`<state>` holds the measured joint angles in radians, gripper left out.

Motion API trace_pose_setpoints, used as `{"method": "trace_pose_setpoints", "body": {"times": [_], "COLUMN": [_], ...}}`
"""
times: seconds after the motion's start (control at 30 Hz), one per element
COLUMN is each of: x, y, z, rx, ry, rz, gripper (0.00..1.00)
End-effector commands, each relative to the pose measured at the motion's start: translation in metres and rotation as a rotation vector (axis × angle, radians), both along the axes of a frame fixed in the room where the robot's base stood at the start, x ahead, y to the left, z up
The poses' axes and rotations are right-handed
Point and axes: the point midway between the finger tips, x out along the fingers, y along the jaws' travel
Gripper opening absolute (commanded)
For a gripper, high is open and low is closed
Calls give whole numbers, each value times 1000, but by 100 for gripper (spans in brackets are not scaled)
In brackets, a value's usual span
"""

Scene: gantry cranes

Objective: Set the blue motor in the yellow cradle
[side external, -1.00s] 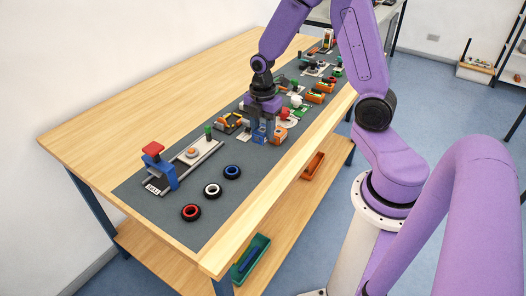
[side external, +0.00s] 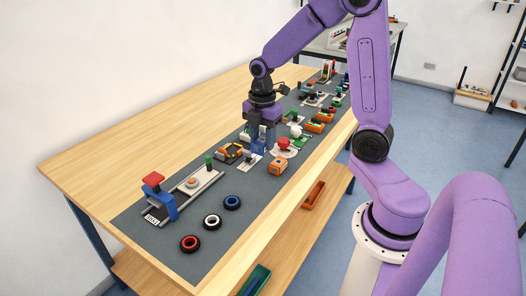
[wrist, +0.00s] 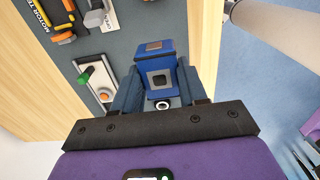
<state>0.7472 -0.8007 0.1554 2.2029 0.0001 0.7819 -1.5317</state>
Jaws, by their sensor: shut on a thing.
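My gripper (side external: 262,141) is above the mat and shut on the blue motor (side external: 259,146). In the wrist view the motor (wrist: 160,70) sits between my two blue fingers (wrist: 160,92), its dark square face and a pale round end showing. The fingers hide its sides. The yellow cradle (side external: 230,151) appears to be the yellow-and-black piece on the mat, left of my gripper in the side view. It seems to show at the upper left of the wrist view (wrist: 58,28), partly cut off, beside lettering that begins "MOTOR".
An orange block (side external: 278,166) and a red button (side external: 283,143) are close to my gripper. A grey slide with a green post (side external: 208,161) and several rings (side external: 212,221) lie nearer the camera. Bare wood (side external: 150,130) lies behind the mat.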

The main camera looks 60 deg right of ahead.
Motion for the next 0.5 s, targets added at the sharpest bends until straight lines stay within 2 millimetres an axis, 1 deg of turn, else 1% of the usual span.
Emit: {"method": "trace_pose_setpoints", "body": {"times": [0.03, 0.23, 0.37, 0.5], "x": [9, 39, 63, 94], "y": [-2, -9, -17, -29], "z": [-1, 2, 3, 4], "rx": [0, 0, 0, 0], "ry": [0, 2, 1, 1], "rz": [-2, -4, -6, -9], "gripper": [15, 15, 15, 15]}}
